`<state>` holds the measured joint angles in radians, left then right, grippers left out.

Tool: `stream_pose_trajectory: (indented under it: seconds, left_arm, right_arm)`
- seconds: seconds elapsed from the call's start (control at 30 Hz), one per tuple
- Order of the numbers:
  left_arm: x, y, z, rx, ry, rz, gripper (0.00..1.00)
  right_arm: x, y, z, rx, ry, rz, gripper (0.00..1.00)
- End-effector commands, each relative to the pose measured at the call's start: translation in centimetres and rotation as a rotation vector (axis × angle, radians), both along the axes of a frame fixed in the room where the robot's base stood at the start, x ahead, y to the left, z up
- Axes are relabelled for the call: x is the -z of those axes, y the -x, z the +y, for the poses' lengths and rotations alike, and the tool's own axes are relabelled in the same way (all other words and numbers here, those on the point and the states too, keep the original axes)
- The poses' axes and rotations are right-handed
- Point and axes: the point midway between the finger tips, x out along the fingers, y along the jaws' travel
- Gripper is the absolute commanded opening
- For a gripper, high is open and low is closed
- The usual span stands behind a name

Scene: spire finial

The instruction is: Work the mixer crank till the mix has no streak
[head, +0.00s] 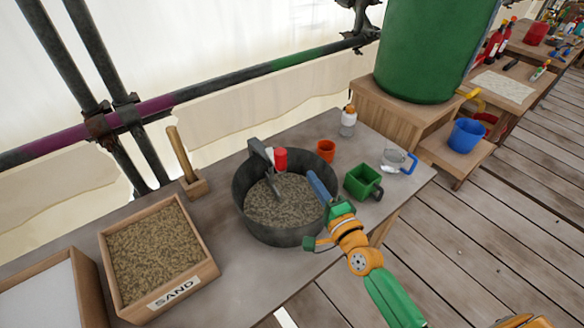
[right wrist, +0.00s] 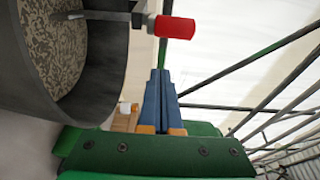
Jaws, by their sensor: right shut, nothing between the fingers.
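The dark grey mixing tub (head: 285,232) stands on the workbench and holds a grey-brown mix (head: 285,205). In the right wrist view the mix (right wrist: 62,35) shows light and dark mottling. The mixer crank (head: 260,152) reaches over the tub's far rim, with a paddle down in the mix. Its red knob (head: 280,158) is at the crank's end; the knob also shows in the right wrist view (right wrist: 174,27), ahead of the fingertips and apart from them. My right gripper (head: 318,186) is shut and empty at the tub's right rim. My left gripper is out of view.
A sand box (head: 207,272) and a wooden-handled tool (head: 182,155) stand left of the tub. An orange cup (head: 326,150), a green scoop-like container (head: 363,181), a clear jug (head: 397,163) and a bottle (head: 348,122) stand to the right. Scaffold poles run behind.

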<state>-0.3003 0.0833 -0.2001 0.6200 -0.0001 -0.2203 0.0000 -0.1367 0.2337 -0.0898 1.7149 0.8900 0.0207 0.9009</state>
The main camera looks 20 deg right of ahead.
Motion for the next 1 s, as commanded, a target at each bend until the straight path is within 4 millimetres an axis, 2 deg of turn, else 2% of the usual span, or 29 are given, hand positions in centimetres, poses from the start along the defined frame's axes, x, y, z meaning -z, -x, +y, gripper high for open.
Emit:
stream_pose_trajectory:
  seconds: [0.1,0.2,0.4,0.53,0.83,1.0]
  left_arm:
    - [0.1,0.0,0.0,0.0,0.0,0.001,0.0]
    - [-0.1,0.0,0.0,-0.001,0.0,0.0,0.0]
    - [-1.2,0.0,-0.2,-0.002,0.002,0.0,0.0]
    - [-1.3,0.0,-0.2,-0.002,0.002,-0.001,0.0]
    - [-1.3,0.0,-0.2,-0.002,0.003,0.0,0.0]
    - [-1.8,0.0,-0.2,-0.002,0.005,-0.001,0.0]
  right_arm:
    - [0.0,-2.7,0.2,0.001,0.002,-0.003,0.0]
    - [-0.2,-4.4,0.7,0.001,0.001,-0.001,0.0]
    - [-0.2,-4.6,3.7,0.001,0.001,0.001,0.0]
    - [0.0,-4.7,4.3,0.002,0.002,0.0,0.0]
    - [0.0,-4.7,4.4,0.002,0.003,0.0,0.0]
    - [0.0,-4.2,6.5,0.001,-0.001,0.001,0.0]
